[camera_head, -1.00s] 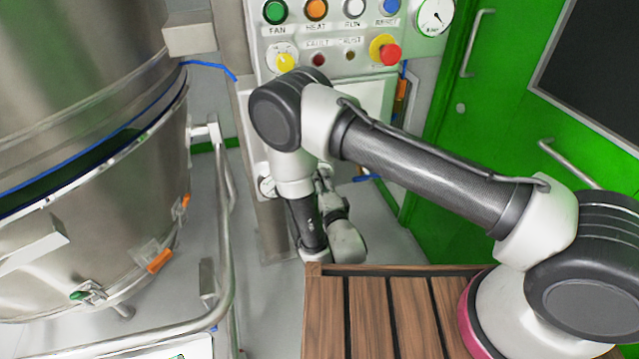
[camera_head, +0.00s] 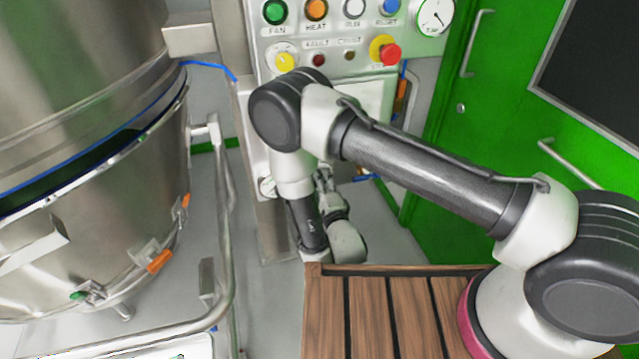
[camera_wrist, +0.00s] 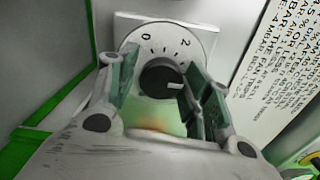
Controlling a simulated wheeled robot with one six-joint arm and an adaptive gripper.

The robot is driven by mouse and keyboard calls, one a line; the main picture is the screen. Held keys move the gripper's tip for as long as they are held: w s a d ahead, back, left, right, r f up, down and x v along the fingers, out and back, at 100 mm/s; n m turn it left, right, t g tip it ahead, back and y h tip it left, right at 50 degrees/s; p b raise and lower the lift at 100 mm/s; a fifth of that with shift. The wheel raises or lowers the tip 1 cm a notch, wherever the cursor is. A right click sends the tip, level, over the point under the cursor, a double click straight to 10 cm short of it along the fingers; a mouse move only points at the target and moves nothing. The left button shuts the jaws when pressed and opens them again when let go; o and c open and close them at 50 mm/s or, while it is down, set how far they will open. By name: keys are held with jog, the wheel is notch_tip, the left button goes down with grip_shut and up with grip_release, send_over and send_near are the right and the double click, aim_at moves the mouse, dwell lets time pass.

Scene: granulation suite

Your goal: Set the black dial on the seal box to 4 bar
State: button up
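In the wrist view, the black dial (camera_wrist: 157,77) sits on a round white scale plate (camera_wrist: 150,36) marked 0 and 2. Its white pointer line points right and slightly down, past the 2. The figure it points at is hidden behind my right finger. My gripper (camera_wrist: 162,88) is open, with one green-padded finger on each side of the dial. A narrow gap shows on the left; I cannot tell whether the right finger touches it. In the head view my arm hides the dial, and only part of my gripper (camera_head: 325,182) shows.
A control panel (camera_head: 335,45) with coloured buttons and a gauge (camera_head: 433,17) stands above my arm. A steel vessel (camera_head: 85,150) and a rail (camera_head: 226,230) are at left. Green doors (camera_head: 480,130) are at right. A printed notice (camera_wrist: 285,70) is beside the dial.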

jog(key=shift+r, duration=0.1)
jog(key=o, duration=0.5)
notch_tip(320, 180, up, 10)
jog(key=shift+f, duration=0.15)
jog(key=c, duration=0.5)
